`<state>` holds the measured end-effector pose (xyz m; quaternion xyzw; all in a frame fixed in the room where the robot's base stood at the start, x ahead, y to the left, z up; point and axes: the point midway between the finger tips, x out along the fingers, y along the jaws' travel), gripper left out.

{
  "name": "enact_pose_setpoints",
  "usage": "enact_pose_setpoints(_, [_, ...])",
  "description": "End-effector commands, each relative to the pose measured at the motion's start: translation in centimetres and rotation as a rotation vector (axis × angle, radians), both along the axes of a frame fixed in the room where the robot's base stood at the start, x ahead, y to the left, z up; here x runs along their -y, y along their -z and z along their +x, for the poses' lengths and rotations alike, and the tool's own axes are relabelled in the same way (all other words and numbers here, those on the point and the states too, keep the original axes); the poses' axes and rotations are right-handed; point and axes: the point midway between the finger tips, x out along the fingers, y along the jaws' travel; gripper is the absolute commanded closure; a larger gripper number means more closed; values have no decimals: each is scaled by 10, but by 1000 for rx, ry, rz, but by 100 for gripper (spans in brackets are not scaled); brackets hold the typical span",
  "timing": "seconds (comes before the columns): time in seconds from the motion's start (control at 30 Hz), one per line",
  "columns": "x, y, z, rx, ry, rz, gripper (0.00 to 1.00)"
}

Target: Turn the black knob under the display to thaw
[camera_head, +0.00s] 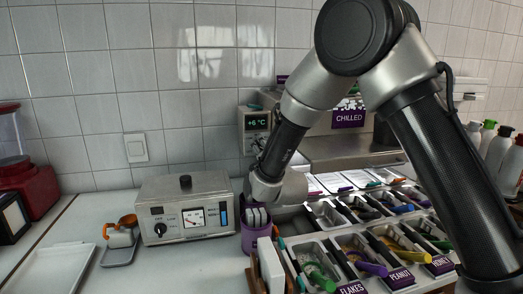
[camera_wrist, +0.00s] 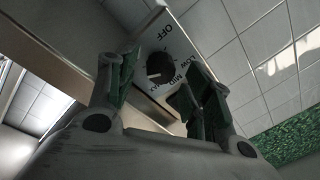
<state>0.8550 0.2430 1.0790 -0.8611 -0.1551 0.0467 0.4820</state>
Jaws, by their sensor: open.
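A green-lit display (camera_head: 258,122) reading +6 °C sits on a light panel on the back wall. The area under it is small and partly behind my arm in the head view. In the wrist view, a black knob (camera_wrist: 159,65) sits on a pale panel with marks that look like OFF, LOW, MID and MAX. I cannot read a thaw mark. A small white mark shows on the knob, but its setting is unclear. My gripper (camera_wrist: 164,84) is open, its green-padded fingers spread either side of the knob in the picture; contact cannot be told. The fingers are hidden in the head view.
A silver box (camera_head: 186,207) with a dial and its own black knob stands on the counter. A purple cup (camera_head: 256,232) stands under my wrist. Topping trays (camera_head: 352,245) fill the right.

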Motion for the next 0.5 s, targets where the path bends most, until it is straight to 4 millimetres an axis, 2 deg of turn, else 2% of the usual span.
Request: enact_pose_setpoints(0.5, [31,7,-95,-1,-3,-1,50])
